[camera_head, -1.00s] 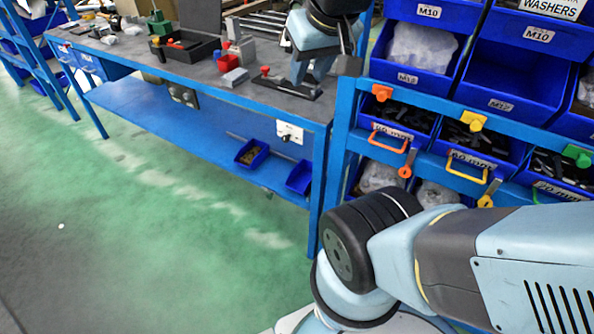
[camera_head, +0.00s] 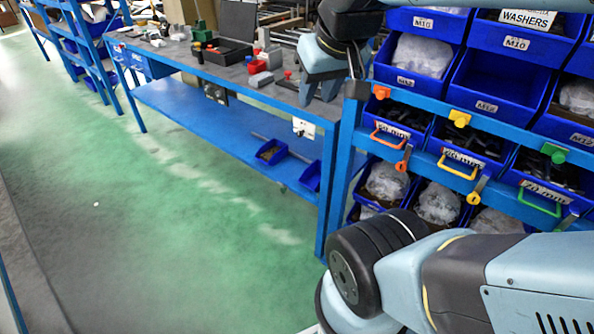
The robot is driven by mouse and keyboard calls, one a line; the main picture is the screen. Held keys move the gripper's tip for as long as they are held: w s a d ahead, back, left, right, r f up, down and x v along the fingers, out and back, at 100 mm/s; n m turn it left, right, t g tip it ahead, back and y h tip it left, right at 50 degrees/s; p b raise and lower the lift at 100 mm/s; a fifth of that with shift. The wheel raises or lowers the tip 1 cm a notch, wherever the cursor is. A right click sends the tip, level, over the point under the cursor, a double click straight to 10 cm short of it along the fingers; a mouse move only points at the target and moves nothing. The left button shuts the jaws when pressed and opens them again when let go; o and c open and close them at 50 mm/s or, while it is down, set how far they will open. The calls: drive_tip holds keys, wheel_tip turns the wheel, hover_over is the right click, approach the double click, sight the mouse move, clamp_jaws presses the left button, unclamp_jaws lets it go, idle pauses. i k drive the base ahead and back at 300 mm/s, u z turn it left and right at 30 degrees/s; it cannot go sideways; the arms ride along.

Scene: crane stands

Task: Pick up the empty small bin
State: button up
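Two small blue bins sit on the blue lower shelf of the workbench. The left small bin (camera_head: 271,152) holds something brownish. The right small bin (camera_head: 312,177) is partly behind the bench leg, and I cannot tell whether it is empty. In the rack at right, an open blue bin labelled M12 (camera_head: 497,85) looks empty. Light blue and black links of my arm show at the lower right and top centre.
The workbench top (camera_head: 205,62) carries a black open case (camera_head: 228,50) and red and grey parts. The blue rack (camera_head: 345,150) holds filled bins and has coloured handles along its front. The green floor (camera_head: 190,230) left of my arm is clear.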

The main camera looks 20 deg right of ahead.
sight(311, 178)
drive_tip(key=u, duration=0.9)
drive_tip(key=i, duration=0.75)
drive_tip(key=z, duration=2.25)
